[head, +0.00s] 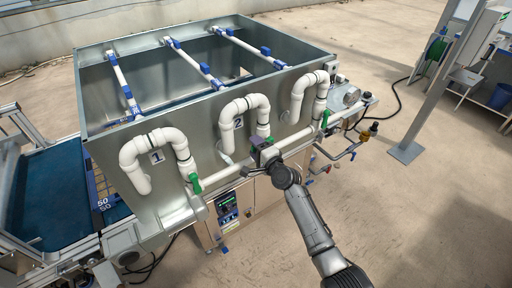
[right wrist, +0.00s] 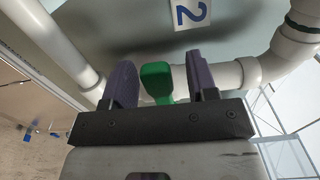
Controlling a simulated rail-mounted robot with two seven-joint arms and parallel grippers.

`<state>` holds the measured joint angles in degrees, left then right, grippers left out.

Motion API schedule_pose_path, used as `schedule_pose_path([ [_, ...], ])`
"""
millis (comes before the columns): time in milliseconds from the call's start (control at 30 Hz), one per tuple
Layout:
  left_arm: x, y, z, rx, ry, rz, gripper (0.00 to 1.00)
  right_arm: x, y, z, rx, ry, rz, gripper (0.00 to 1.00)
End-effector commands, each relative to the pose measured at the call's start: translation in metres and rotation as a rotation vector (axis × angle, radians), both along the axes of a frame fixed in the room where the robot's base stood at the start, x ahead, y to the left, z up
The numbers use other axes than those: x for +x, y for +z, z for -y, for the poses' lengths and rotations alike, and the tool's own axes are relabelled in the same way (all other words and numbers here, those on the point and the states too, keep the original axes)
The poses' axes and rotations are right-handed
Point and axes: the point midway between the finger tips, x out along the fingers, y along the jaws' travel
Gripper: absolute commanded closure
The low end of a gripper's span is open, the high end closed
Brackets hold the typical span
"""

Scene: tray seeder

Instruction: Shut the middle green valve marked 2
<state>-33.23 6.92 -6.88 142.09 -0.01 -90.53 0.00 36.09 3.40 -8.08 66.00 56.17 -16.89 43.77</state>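The middle green valve handle (right wrist: 157,80) sits on the white pipe below the label 2 (right wrist: 188,13) in the right wrist view. In the right wrist view the two purple fingers of my right gripper (right wrist: 160,84) are apart, one on each side of the handle. The left finger is close to the handle, and a gap shows at the right finger. Whether they touch it I cannot tell. My left gripper is not in view.
Another green valve (head: 195,184) is on the pipe to the left, near label 1 (head: 157,157), and a third (head: 324,119) is to the right. White U-shaped pipes (head: 243,106) rise above the valves on the metal tank (head: 206,128). A control panel (head: 228,207) is below.

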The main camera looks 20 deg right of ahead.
Motion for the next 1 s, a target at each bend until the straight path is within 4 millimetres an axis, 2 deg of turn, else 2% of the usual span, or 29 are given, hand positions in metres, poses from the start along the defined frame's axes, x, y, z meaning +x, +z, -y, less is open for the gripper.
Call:
schedule_pose_path([
  [233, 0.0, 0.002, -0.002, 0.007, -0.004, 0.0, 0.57, -0.003, -0.001, 0.001, -0.003, 0.0, -0.001, 0.47],
  [367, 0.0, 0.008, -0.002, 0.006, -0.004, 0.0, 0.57, -0.014, 0.0, 0.005, -0.002, 0.0, -0.002, 0.47],
  [800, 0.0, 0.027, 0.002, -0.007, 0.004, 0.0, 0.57, -0.091, 0.0, 0.031, -0.003, -0.001, -0.001, 0.47],
  [1000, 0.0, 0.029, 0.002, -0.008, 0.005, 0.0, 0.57, -0.116, 0.0, 0.04, -0.002, -0.001, 0.0, 0.47],
])
